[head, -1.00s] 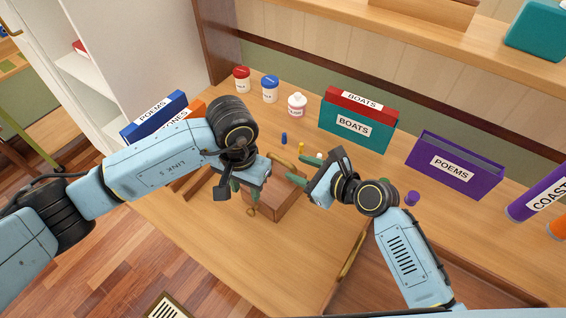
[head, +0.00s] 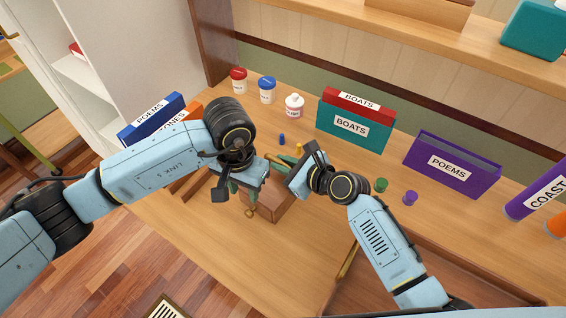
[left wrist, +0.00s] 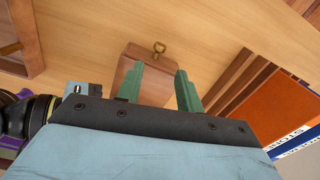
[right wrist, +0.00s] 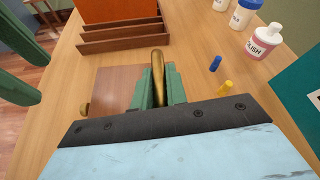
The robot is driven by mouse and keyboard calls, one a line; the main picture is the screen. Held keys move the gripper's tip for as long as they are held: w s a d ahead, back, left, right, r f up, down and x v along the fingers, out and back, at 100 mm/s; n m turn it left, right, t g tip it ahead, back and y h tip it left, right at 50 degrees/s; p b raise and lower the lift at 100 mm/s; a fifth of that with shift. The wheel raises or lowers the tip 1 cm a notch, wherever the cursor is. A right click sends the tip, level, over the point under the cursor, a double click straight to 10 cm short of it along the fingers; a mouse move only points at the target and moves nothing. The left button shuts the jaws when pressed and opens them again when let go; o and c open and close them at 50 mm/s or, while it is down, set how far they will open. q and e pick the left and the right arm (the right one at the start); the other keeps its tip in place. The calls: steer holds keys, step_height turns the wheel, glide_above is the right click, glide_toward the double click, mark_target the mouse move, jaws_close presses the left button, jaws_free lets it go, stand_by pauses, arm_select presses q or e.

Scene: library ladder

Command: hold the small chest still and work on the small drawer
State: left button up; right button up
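The small chest (head: 270,203) is a brown wooden box on the desk, partly hidden by my grippers. A brass handle (right wrist: 157,66) is on its top (right wrist: 113,87). My right gripper (right wrist: 158,80) is shut on the brass handle, one green finger on each side. My left gripper (left wrist: 158,78) is open, its fingers spread over the chest near the drawer end, apart from the ring pull and holding nothing. The drawer's edges cannot be made out.
Jars (head: 267,90), a teal BOATS box (head: 352,127) and a purple POEMS box (head: 450,165) line the back. A wooden rack (right wrist: 125,38) stands left. Desk in front is clear.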

arm_select(q)
steer(key=shift+o, duration=0.7)
steer(key=s+d+n+h, duration=0.9)
steer(key=s+n+h, duration=0.3)
steer(key=h, duration=0.3)
steer(key=w+a+r+n+t+h, duration=0.1)
steer(key=a+n+t, duration=0.25)
steer(key=n, duration=0.25)
steer(key=n+t+y, duration=0.7)
steer(key=n+y, duration=0.1)
steer(key=n, duration=0.8)
glide_toward(247, 215)
steer(key=v, duration=0.3)
steer(key=shift+s, duration=0.3)
steer(key=shift+w+f, duration=0.1)
steer(key=shift+f, duration=0.1)
steer(key=shift+w+d+f, duration=0.1)
steer(key=shift+w+d, duration=0.1)
steer(key=shift+w, duration=0.1)
steer(key=x, duration=1.1)
